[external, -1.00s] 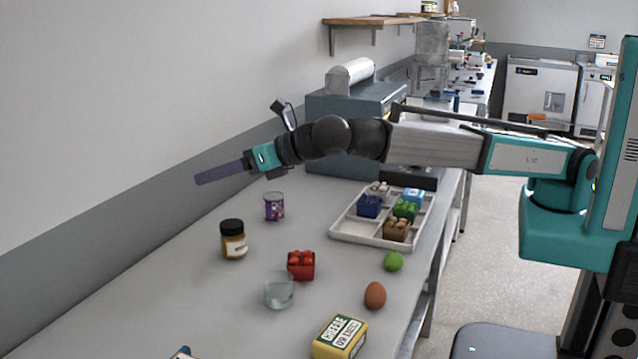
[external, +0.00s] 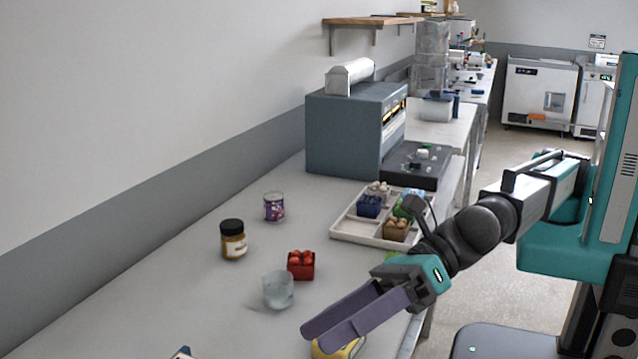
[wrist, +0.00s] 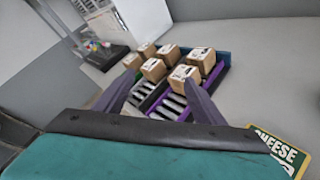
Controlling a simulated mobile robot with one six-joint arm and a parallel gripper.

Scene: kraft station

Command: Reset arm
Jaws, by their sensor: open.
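My gripper (external: 315,336) is open and empty. Its two purple fingers reach down and left over the front part of the bench, apart from each other. In the external view the fingers cover most of the yellow cheese box (external: 346,351). In the wrist view my gripper (wrist: 160,62) has the cheese box (wrist: 284,150) at its right, outside the fingers. Beyond and between the fingertips, the wrist view shows a dark organiser (wrist: 222,72) with blue, purple and green edges and several small brown boxes (wrist: 154,70).
A white divided tray (external: 345,234) with small cartons lies behind my wrist. The bench's far left is clear.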

